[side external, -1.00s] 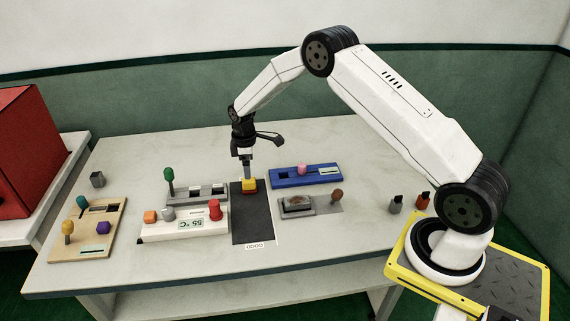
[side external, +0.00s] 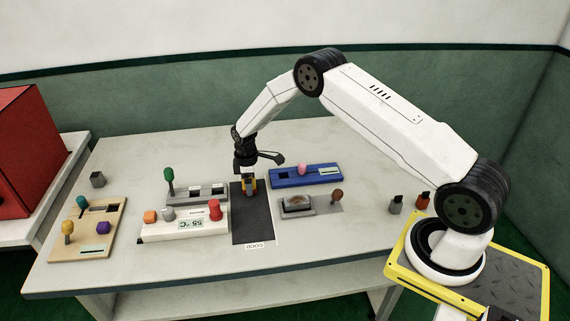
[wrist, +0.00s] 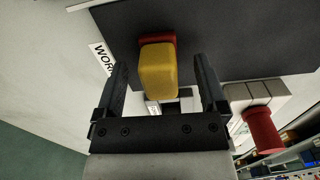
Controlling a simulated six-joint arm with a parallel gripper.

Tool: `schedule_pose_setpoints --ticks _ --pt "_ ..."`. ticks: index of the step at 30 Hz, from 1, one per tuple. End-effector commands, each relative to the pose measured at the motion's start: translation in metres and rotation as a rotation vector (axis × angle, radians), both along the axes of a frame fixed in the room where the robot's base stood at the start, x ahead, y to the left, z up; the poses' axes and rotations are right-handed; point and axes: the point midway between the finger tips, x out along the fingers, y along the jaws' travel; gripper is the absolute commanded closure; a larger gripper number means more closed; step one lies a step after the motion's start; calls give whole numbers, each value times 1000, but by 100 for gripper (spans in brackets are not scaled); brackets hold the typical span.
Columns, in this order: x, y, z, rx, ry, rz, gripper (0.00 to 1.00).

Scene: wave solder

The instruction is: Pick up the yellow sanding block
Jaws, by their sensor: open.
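The yellow sanding block (side external: 249,187) is on the far part of the dark mat (side external: 253,222). In the wrist view the yellow block (wrist: 158,70) lies ahead between my two fingers, with a red part at its far end. In the wrist view my gripper (wrist: 164,75) is open, with a visible gap between each finger and the block. The block is partly hidden by the fingers in the side view.
A blue fixture with a pink knob (side external: 302,169) is right of the mat, and a grey fixture (side external: 296,206) is below it. A white unit with a red knob (side external: 215,209) and a green-knobbed grey fixture (side external: 196,190) stand close on the left. The mat's near part is clear.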

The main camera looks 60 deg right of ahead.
Motion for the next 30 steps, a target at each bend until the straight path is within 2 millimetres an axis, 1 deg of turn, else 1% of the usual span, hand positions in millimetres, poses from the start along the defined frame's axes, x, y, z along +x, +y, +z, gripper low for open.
schedule_pose_setpoints --ticks 3,6,20,21,23,24,26,27,29,30 --pt "0 0 -10 -1 -1 0 9" --pt "0 0 -13 -1 -2 0 9" --pt "0 0 -13 -1 -2 0 9" --pt "0 0 -13 -1 -2 0 12" --pt "0 0 -13 -1 -2 0 31" --pt "0 0 -13 -1 -2 0 44" --pt "0 0 -13 -1 -2 0 63" --pt "0 0 -13 -1 -2 0 76" --pt "0 0 -13 -1 -2 0 95" --pt "0 0 -13 -1 -2 0 100"
